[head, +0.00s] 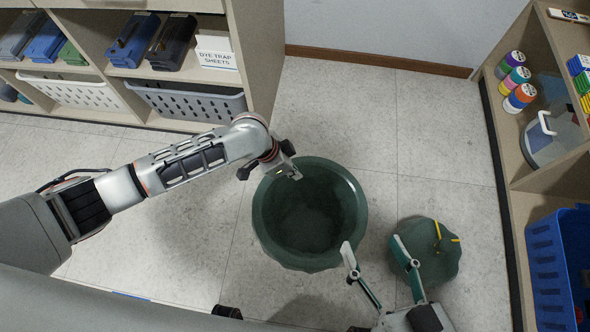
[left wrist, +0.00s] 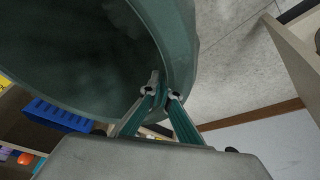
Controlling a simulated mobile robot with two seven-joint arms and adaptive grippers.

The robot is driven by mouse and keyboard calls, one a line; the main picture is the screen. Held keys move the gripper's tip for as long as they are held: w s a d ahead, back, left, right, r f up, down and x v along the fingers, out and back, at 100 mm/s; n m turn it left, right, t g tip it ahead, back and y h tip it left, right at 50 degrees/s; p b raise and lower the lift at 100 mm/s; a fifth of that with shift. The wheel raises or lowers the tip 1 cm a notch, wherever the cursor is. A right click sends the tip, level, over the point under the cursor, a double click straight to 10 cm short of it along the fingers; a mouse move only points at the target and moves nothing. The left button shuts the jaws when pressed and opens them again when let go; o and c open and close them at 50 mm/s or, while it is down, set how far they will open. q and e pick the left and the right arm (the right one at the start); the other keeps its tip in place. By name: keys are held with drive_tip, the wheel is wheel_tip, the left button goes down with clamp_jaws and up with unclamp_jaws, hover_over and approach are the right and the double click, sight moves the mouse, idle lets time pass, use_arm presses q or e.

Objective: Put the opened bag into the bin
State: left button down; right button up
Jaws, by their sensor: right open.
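The opened bag (head: 262,243) is dark green, with a wide round mouth, a band-like rim and a wavy lower edge. It is mid-view in the head view; its inside fills the upper left of the left wrist view (left wrist: 70,60). My left gripper (head: 290,175) is at its upper left rim. In the left wrist view its fingers (left wrist: 161,94) are closed on the rim. My right gripper (head: 378,258) is open and empty, to the lower right of the bag's mouth. I cannot make out a separate bin; the bag may hide it.
A second dark green bag (head: 432,265), closed, with yellow ties, lies on the floor behind the right gripper. Shelves with baskets (head: 190,100) stand at upper left. Shelves with bottles (head: 515,80) and a blue crate (head: 548,265) stand at right. Clear floor lies between.

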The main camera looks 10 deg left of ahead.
use_arm(q)
drive_tip(key=shift+f, duration=0.4)
use_arm(e)
drive_tip(key=shift+s+f, duration=0.1)
use_arm(q)
drive_tip(key=c, duration=2.6)
unclamp_jaws()
use_arm(e)
drive_tip(key=shift+a, duration=0.1)
use_arm(q)
drive_tip(key=shift+o, duration=0.2)
drive_tip(key=shift+r, duration=0.25)
drive_tip(key=p+v, duration=0.5)
drive_tip(key=v, duration=0.7)
drive_tip(key=shift+r, duration=0.4)
use_arm(e)
drive_tip(key=d+n, duration=0.1)
drive_tip(key=d+f+h, duration=0.1)
drive_tip(key=d, duration=0.1)
drive_tip(key=d+n+g, duration=0.1)
drive_tip(key=d, duration=0.1)
drive_tip(key=shift+s+f+n, duration=0.25)
drive_tip(key=shift+s+n, duration=0.05)
drive_tip(key=shift+s, duration=0.05)
use_arm(q)
drive_tip(key=shift+f, duration=0.1)
